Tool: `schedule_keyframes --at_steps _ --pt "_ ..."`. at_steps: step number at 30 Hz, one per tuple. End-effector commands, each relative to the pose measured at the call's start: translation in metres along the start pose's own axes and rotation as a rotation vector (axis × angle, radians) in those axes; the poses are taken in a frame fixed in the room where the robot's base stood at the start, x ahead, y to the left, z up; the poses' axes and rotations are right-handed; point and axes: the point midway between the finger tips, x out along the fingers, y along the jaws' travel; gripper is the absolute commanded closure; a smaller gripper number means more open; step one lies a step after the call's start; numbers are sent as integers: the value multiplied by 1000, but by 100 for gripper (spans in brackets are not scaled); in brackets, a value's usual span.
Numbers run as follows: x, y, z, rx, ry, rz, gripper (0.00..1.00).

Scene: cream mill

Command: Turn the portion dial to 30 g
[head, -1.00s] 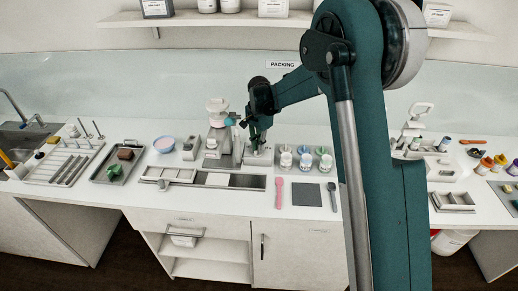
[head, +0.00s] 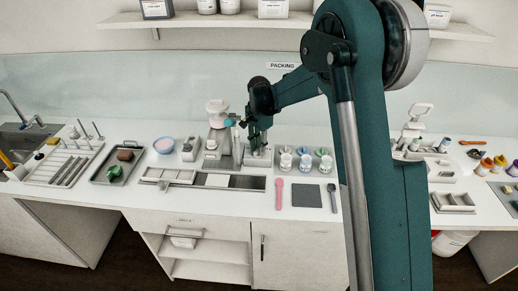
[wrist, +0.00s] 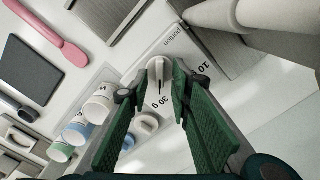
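The portion dial (wrist: 160,62) is a round white knob with a raised grip ridge, on a light panel in the wrist view. The panel reads "portion", "10 g" and "30 g". A dark line on the ridge points down toward the "30 g" print. My gripper (wrist: 164,72) has its green-padded fingers on either side of the ridge and looks shut on it; the exact contact is hard to see. In the head view my gripper (head: 258,152) reaches down onto the machine (head: 217,140) at the back of the counter; it hides the dial there.
Several lidded jars (wrist: 98,107) stand close beside my left finger in the wrist view. A pink spoon (head: 279,192) and dark mat (head: 306,194) lie in front. A blue-rimmed bowl (head: 164,145) and tray (head: 117,166) stand left.

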Motion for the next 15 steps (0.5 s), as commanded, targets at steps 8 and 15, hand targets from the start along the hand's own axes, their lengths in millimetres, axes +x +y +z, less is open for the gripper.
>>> schedule_keyframes --at_steps 8,15 --pt "-28 0 0 0 0 0 78" --pt "-65 0 0 0 0 0 78"
